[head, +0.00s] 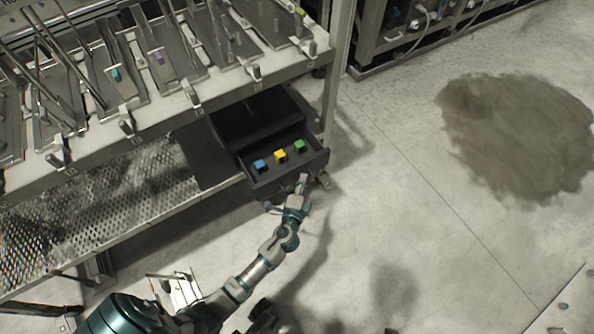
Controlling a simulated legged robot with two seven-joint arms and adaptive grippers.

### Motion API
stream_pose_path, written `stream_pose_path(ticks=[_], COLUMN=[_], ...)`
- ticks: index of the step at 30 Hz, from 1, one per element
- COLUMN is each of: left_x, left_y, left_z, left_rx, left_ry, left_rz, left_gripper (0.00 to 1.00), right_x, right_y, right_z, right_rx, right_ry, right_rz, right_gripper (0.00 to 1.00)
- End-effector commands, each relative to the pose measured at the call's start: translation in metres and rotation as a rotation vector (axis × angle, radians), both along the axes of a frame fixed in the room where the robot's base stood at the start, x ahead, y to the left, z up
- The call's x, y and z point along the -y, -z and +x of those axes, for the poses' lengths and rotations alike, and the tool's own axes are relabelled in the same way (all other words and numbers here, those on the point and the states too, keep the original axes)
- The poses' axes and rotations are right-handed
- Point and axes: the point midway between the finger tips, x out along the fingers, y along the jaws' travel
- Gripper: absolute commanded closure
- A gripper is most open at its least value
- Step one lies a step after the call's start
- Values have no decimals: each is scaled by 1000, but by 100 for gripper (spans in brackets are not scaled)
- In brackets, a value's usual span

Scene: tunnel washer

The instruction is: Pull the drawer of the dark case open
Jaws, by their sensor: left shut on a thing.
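The dark case (262,106) stands on the lower shelf under the rack, at the upper middle of the head view. Its drawer (290,180) is out toward me, and its inside shows. A blue cube (260,165), a yellow cube (280,156) and a green cube (299,146) lie in a row in the drawer. My left gripper (300,184) is at the drawer's front face, shut on its handle. The handle itself is mostly hidden by the fingers. My right gripper is not in view.
The rack's upper shelf (215,88) with tilted grey plates overhangs the case. A perforated lower shelf (95,228) runs left. The floor (400,200) to the right is open, with a dark patch (515,135) on it. Another frame with hoses (420,25) stands at the back.

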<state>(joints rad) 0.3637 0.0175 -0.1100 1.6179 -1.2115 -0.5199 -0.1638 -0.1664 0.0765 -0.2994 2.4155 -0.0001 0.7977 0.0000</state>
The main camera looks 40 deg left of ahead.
Motion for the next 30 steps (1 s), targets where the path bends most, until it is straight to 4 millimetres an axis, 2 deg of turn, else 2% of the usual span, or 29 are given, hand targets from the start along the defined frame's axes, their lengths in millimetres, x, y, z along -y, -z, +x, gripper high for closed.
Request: stream_pose_path(ticks=[1,6,17,18,21,30], left_x=[5,13,14,14,14,14], left_y=[6,5,5,5,5,2], left_z=[-4,-7,-8,-8,-8,-8], left_rx=[-9,-9,-10,-10,-9,-3], left_ry=[0,-1,-2,-2,-2,-1], left_rz=[-2,-2,-1,-1,-1,0], left_gripper=[100,100,100,82,61,61], right_x=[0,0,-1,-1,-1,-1], right_y=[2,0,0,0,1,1], right_z=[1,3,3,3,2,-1], right_rx=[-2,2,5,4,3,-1], right_ry=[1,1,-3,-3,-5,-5], right_rz=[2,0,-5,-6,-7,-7], right_gripper=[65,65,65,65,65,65])
